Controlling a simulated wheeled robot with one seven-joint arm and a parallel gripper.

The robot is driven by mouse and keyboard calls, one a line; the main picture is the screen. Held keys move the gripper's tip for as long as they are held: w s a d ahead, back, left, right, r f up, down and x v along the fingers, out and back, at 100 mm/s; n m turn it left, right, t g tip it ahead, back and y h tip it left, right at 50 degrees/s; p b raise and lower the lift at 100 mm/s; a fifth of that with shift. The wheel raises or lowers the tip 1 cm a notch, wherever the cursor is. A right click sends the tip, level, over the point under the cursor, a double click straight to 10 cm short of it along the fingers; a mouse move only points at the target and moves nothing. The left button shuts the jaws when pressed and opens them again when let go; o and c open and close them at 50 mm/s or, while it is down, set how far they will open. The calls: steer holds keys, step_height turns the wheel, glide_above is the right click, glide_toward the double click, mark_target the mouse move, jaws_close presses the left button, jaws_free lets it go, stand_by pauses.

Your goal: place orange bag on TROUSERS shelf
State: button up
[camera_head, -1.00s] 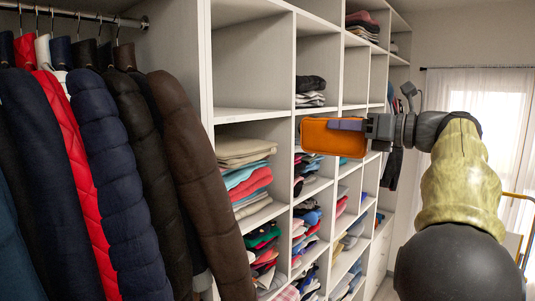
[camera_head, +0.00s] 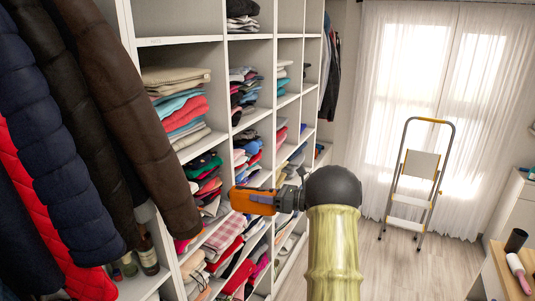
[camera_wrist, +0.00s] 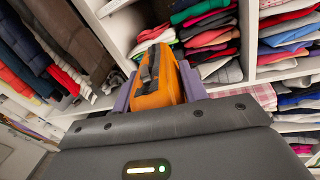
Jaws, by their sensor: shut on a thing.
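The orange bag (camera_head: 252,200) is in front of the white cubby shelving (camera_head: 183,40), toward its lower part. My gripper (camera_head: 262,199) is shut on the bag. In the wrist view the orange bag (camera_wrist: 160,78) has a dark zip or strap along it and sits between the purple jaws of my gripper (camera_wrist: 158,90). The bag is held in the air outside the cubbies; I cannot tell its exact distance from them. No TROUSERS label is readable in these views.
Several cubbies hold folded clothes, such as a stack (camera_head: 182,105). Hanging jackets (camera_head: 80,140) crowd the left. Bottles (camera_head: 147,255) stand low at left. A stepladder (camera_head: 415,180) stands by the curtained window. A counter (camera_head: 497,270) is at right. Open floor (camera_head: 400,262) lies between.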

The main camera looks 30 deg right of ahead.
steer(key=s+a+f+b, duration=0.15)
steer(key=a+f, duration=0.25)
steer(key=f, duration=1)
steer(key=s+a+f+b, duration=0.1)
steer(key=s+a+f, duration=0.6)
steer(key=f, duration=0.3)
steer(key=s+a+f+n+g+y+b, duration=0.1)
steer(key=s+a+f, duration=0.5)
steer(key=f, duration=0.4)
steer(key=shift+s+a+f, duration=0.4)
steer(key=shift+a, duration=0.3)
